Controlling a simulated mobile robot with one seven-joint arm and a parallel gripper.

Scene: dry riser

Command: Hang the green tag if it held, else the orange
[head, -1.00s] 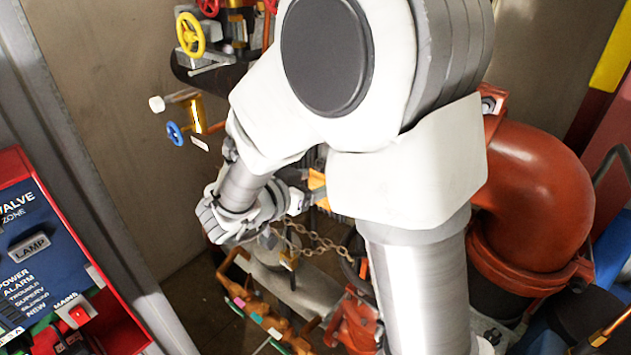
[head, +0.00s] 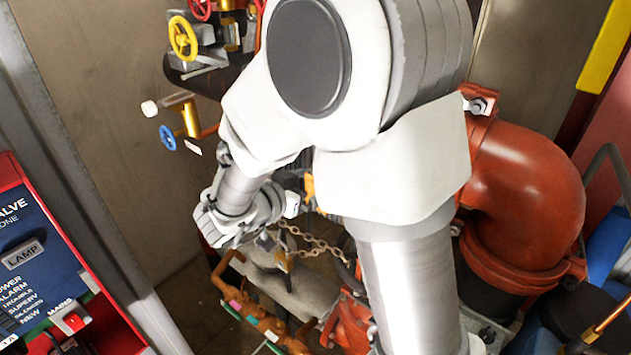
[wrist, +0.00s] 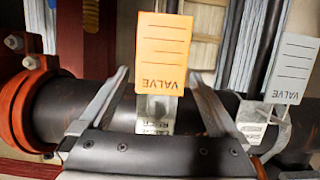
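In the wrist view an orange tag (wrist: 163,52) with ruled lines and upside-down VALVE lettering stands in front of a small labelled metal bracket (wrist: 155,115). My gripper (wrist: 159,76) has its two fingers spread, one on each side of the tag. A grey tag (wrist: 292,68) with the same print is at the right, by a second labelled bracket (wrist: 255,120). In the head view a bit of orange (head: 310,188) shows beside my wrist; my arm hides most of that area. I see no clearly green tag.
A dark horizontal pipe (wrist: 75,108) with an orange-red coupling (wrist: 22,108) runs behind the fingers. In the head view a red alarm panel (head: 40,250) is left, a large red elbow pipe (head: 525,190) right, and a chain (head: 312,246) hangs below my wrist.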

